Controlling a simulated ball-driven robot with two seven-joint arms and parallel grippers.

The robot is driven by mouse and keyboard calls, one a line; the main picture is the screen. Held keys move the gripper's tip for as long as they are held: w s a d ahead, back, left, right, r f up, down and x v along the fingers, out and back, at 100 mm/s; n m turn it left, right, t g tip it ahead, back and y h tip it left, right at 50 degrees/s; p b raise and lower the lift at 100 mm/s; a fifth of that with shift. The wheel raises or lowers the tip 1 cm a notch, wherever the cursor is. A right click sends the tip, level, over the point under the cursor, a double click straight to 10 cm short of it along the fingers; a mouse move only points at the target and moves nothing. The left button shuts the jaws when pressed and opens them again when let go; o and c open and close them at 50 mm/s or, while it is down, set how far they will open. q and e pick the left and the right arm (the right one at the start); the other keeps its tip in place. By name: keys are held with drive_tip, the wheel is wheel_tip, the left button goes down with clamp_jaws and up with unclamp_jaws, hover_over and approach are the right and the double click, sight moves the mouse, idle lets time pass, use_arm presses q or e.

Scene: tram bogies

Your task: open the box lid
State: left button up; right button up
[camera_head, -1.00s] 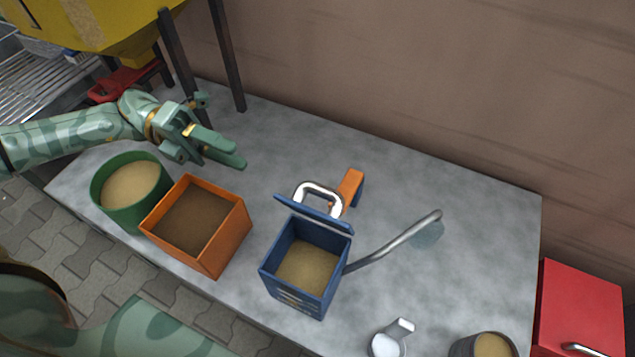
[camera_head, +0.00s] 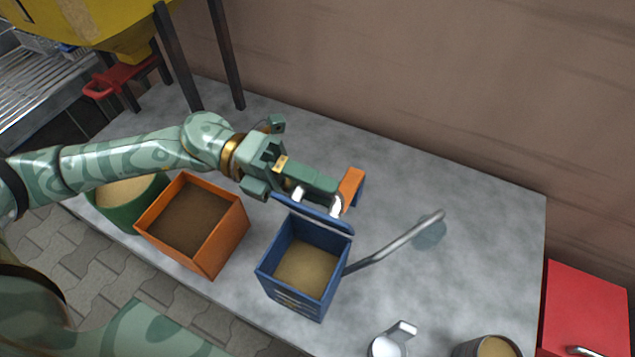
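The blue box (camera_head: 272,270) stands on the grey table and shows sand-coloured fill inside. Its blue lid (camera_head: 318,219) is raised at the box's back edge, so the box stands open. The lid's pale metal handle (camera_head: 336,207) is partly hidden by my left gripper (camera_head: 322,187). The gripper's green fingers lie over the handle from the left. I cannot tell whether they touch it or how far apart they are. My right gripper is not in view.
An orange open box (camera_head: 228,240) and a green round tub (camera_head: 137,219) stand to the left. An orange piece (camera_head: 352,185) sits just behind the handle. A metal lever (camera_head: 395,243) sticks out to the right of the blue box. The table's back right is clear.

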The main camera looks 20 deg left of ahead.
use_arm(q)
clamp_jaws()
drive_tip(key=shift+w+r+n+p, duration=0.25)
drive_tip(key=shift+w+n+p, duration=0.15)
drive_tip(key=shift+p, duration=0.15)
drive_tip(key=shift+w+f+n, duration=0.3)
drive_tip(key=shift+w+n, duration=0.2)
unclamp_jaws()
drive_tip(key=shift+s, duration=0.1)
drive_tip(key=a, duration=1.6)
drive_tip(key=shift+w+a+p, duration=0.2)
drive_tip(key=shift+w+p, duration=0.1)
drive_tip(key=shift+p, duration=0.15)
